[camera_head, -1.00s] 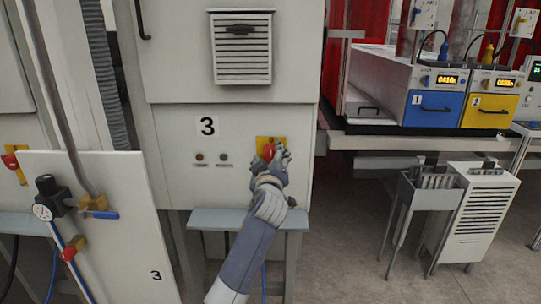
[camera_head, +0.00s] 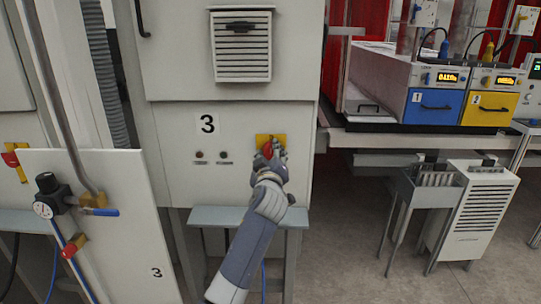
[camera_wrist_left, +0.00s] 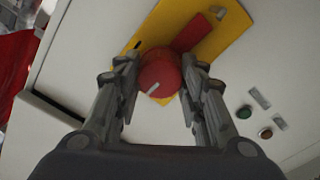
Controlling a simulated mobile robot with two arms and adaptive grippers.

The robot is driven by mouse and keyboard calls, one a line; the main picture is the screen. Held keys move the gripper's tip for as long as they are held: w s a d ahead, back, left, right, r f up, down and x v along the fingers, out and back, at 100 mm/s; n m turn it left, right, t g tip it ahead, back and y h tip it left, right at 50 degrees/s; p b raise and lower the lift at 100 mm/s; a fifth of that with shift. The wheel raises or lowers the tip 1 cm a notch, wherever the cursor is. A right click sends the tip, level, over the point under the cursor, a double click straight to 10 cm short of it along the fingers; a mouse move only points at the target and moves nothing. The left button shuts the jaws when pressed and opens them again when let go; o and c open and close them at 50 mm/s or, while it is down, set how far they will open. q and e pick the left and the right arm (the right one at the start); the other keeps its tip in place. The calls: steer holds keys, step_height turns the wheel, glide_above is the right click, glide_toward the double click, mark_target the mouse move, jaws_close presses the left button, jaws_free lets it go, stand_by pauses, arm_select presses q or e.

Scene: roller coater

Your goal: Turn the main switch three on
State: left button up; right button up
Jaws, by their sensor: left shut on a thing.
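The main switch three is a red rotary knob with a pale mark (camera_wrist_left: 158,75) on a yellow plate (camera_wrist_left: 225,30), low on the grey cabinet marked 3. In the head view, the knob (camera_head: 268,149) and plate (camera_head: 262,138) are partly covered by my left gripper (camera_head: 274,156). In the left wrist view, the two fingers of this gripper (camera_wrist_left: 158,88) lie on either side of the knob, shut on it. The pale mark runs slanted across the knob's face. My right gripper is in neither view.
Two small indicators (camera_head: 210,155) sit left of the switch under the number 3 label (camera_head: 207,124). A narrow grey ledge (camera_head: 232,217) is below. Open floor (camera_head: 350,240) lies right of the cabinet.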

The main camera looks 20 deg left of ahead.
arm_select(q)
steer(key=m, duration=0.8)
steer(key=shift+p, duration=0.4)
steer(key=m+p, duration=0.1)
steer(key=m, duration=0.3)
steer(key=shift+d, duration=0.1)
steer(key=m+p, duration=0.2)
steer(key=m, duration=0.3)
steer(key=shift+m, duration=0.3)
steer(key=o, duration=1)
steer(key=shift+o, duration=0.2)
